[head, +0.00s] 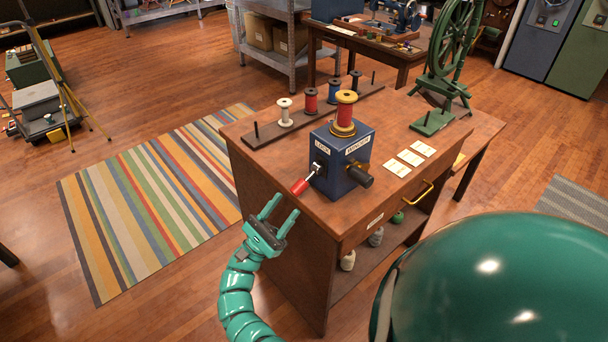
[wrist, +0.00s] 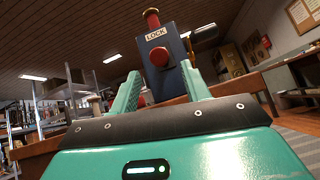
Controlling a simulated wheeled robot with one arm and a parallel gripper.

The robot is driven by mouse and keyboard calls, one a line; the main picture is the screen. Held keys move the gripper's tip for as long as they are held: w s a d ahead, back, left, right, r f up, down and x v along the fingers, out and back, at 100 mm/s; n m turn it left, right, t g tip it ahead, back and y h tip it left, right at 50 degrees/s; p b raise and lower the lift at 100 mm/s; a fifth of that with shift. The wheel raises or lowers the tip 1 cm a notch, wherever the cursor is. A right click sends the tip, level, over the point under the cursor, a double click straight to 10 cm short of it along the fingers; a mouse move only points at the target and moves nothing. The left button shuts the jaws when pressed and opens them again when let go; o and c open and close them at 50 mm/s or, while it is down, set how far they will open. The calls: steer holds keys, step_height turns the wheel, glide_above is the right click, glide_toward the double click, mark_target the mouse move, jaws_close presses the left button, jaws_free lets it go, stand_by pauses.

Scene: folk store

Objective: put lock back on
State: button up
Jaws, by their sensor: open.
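A blue box (head: 341,158) labelled LOCK and WINDER stands on the wooden counter. A lever with a red handle (head: 301,185) sticks out of its LOCK face, slanting down to the left. The LOCK label (wrist: 156,34) and a round red end (wrist: 159,57) show in the wrist view, where the box (wrist: 170,80) stands ahead between my fingers. A black crank handle (head: 359,175) is on the WINDER face. A red spool (head: 346,106) stands on top. My gripper (head: 285,206) is open and empty, off the counter's left edge, pointing toward the red handle and apart from it.
A rack (head: 310,118) with several thread spools lies behind the box. Small cards (head: 410,157) and a green spinning wheel (head: 445,60) are to the right. The counter (head: 335,217) has a front drawer with a brass handle (head: 414,193). A striped rug (head: 150,200) covers clear floor on the left.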

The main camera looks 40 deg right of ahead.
mark_target(305, 180)
steer(key=p+x, duration=0.1)
steer(key=x, duration=0.8)
steer(key=shift+r+p, duration=0.1)
steer(key=shift+p, duration=0.2)
jaws_close()
